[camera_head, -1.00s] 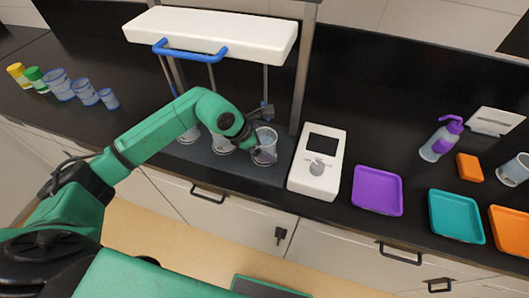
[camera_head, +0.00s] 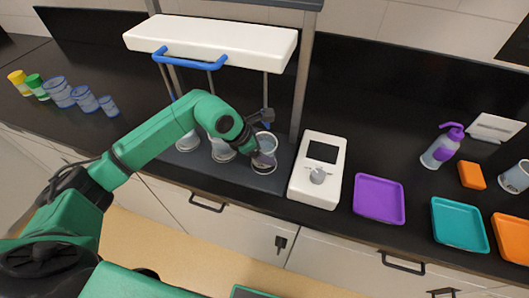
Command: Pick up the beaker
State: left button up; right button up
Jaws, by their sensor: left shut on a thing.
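A clear beaker (camera_head: 265,155) stands on the dark base under the white tap unit (camera_head: 215,40), the rightmost of the beakers there. My left gripper (camera_head: 256,146) is at its upper left side and is shut on it; the arm and wrist partly hide the fingers. Two more clear beakers (camera_head: 221,152) and (camera_head: 187,141) stand to its left, partly behind my arm. Whether the held beaker is clear of the base cannot be told. My right gripper does not show.
A white device (camera_head: 317,172) with a dark screen stands close right of the beaker. Purple (camera_head: 378,200), teal (camera_head: 459,226) and orange trays lie further right. A wash bottle (camera_head: 442,147) is behind them. Several cups (camera_head: 83,97) stand at the far left.

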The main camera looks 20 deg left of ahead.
pick_arm(q)
jog(key=shift+r+b, duration=0.4)
jog(key=shift+r, duration=0.3)
jog(key=s+a+b, duration=0.3)
jog(key=s, duration=0.1)
jog(key=s+a+b, duration=0.3)
jog(key=a, duration=0.1)
jog(key=shift+s+a+r, duration=0.1)
jog(key=shift+s+r, duration=0.1)
jog(key=shift+s, duration=0.15)
jog(key=s+a+b, duration=0.2)
jog(key=b, duration=0.1)
jog(key=shift+s, duration=0.15)
jog(key=shift+s+a+r+b, duration=0.1)
jog(key=shift+s+a+b, duration=0.45)
jog(key=shift+b, duration=0.25)
jog(key=shift+s+a+r+b, duration=0.2)
jog(key=shift+s+a+b, duration=0.25)
jog(key=shift+s+a, duration=0.6)
